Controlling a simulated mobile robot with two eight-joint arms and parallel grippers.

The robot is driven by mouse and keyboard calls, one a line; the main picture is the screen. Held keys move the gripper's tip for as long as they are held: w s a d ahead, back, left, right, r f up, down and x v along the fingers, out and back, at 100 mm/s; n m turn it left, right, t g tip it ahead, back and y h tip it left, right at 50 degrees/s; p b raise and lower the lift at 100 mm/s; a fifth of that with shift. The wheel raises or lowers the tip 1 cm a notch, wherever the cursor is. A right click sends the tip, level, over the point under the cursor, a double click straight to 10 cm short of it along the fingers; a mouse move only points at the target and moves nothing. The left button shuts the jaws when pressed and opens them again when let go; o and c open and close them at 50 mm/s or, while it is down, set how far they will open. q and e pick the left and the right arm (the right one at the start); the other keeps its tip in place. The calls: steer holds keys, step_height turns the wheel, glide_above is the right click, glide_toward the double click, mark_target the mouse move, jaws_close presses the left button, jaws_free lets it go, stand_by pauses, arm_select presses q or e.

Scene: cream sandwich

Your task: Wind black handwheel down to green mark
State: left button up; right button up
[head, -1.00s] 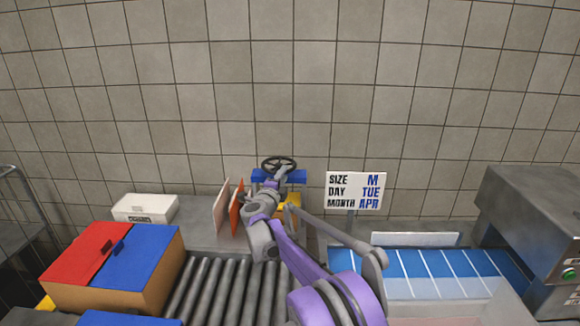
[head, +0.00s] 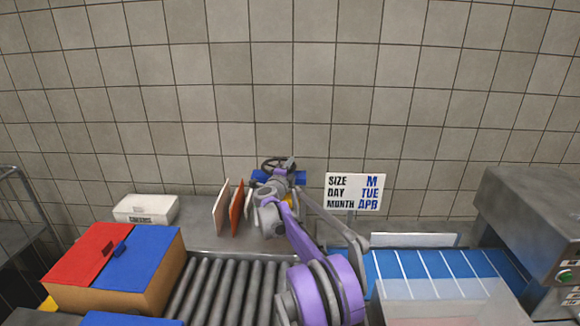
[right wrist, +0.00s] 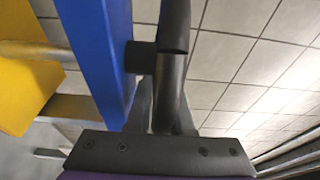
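The black handwheel (head: 266,163) sits on top of a blue crossbar (head: 299,177) at the back of the worktop. My right gripper (head: 287,169) is at the wheel's right side and covers part of it. In the right wrist view the blue bar (right wrist: 98,50) runs along the left, and a dark rod-like part (right wrist: 174,60) stands between or in front of the finger area. Whether the fingers press on it is unclear. I cannot make out a green mark. My left gripper is out of view.
A size and date sign (head: 354,191) stands just right of my right arm. Pink and orange-red upright plates (head: 237,207) are left of it. A red and blue lidded box (head: 120,290), rollers (head: 205,290) and a blue belt (head: 440,265) lie in front. A yellow part (right wrist: 25,70) is beside the bar.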

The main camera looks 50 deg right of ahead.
mark_target(295, 169)
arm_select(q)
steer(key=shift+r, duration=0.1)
arm_select(e)
steer(key=shift+a+m+g, duration=0.1)
steer(key=shift+m+g, duration=0.3)
steer(key=shift+g, duration=0.1)
jaws_close()
